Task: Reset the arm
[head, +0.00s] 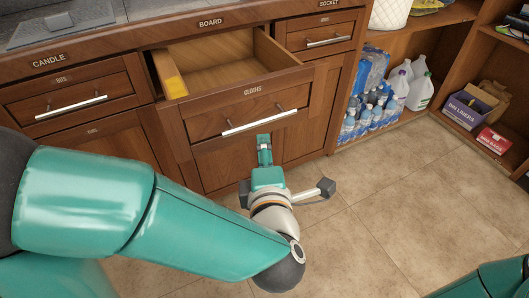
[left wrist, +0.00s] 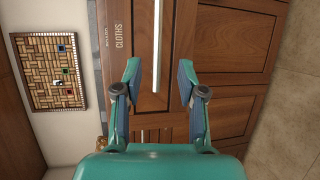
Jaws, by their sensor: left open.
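My left arm comes in from the left in the head view. Its gripper (head: 264,150) is in front of the cabinet, just below the handle (head: 260,122) of the open CLOTHS drawer (head: 215,68). The left wrist view shows the gripper (left wrist: 160,78) open and empty, with its two fingers apart. The drawer handle (left wrist: 157,45) appears upright there, between the fingers' lines; I cannot tell the distance, but nothing is gripped. My right gripper is out of view; only a teal piece of my right arm shows at the lower right.
Bottled water packs (head: 366,118), white jugs (head: 418,92) and a bin liners box (head: 468,106) stand on low shelves at the right. The tiled floor (head: 400,200) is clear. A patterned board (left wrist: 48,70) shows in the wrist view.

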